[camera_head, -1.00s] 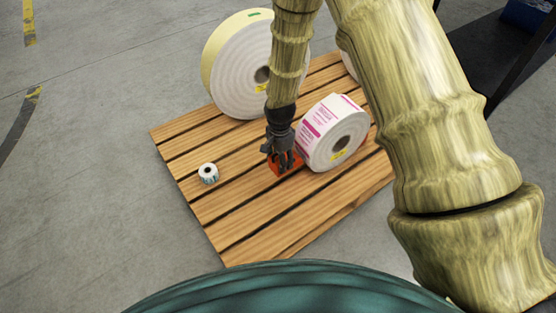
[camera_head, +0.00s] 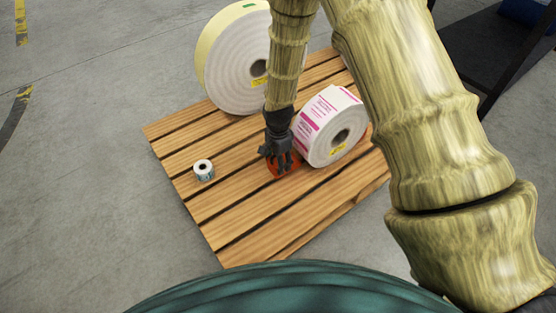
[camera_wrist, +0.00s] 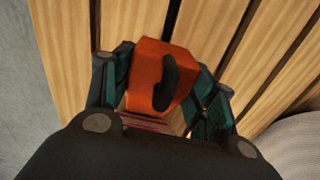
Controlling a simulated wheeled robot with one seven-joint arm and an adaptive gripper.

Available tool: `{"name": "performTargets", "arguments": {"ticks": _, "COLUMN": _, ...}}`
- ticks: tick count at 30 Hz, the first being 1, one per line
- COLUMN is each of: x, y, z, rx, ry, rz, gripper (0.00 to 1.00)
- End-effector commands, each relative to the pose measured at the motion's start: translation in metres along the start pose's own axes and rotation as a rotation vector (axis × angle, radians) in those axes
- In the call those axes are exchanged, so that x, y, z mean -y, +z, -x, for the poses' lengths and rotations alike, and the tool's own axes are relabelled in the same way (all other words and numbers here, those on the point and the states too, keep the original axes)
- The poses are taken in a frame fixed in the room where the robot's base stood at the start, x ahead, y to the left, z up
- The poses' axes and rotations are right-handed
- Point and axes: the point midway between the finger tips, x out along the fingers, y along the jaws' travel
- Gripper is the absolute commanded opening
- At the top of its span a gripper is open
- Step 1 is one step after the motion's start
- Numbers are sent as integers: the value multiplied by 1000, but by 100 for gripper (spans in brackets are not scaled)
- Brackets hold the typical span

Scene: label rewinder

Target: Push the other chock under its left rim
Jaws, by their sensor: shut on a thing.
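An orange chock (camera_head: 283,167) is on the wooden pallet, at the lower left of the label roll (camera_head: 329,127) with magenta print. My gripper (camera_head: 279,156) points down at the chock and is shut on it. In the wrist view the chock (camera_wrist: 160,75), with a black part on its face, sits between my fingers (camera_wrist: 158,95). The label roll stands on its rim just right of my gripper; its edge (camera_wrist: 290,148) shows at the lower right of the wrist view. I cannot tell whether the chock touches the roll. Its underside is hidden.
The slatted pallet (camera_head: 235,205) is clear in front and to the left, except for a small white roll (camera_head: 204,170). A large white roll (camera_head: 233,75) stands behind my gripper. Grey floor (camera_head: 90,190) surrounds the pallet. A dark frame (camera_head: 495,55) is at the back right.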

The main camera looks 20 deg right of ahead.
Motion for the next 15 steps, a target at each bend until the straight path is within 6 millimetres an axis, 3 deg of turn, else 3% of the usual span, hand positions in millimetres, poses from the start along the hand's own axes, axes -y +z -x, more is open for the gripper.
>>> {"name": "performTargets", "arguments": {"ticks": 15, "x": 0, "y": -4, "z": -34, "rx": 0, "ry": 0, "rz": 0, "gripper": 23}}
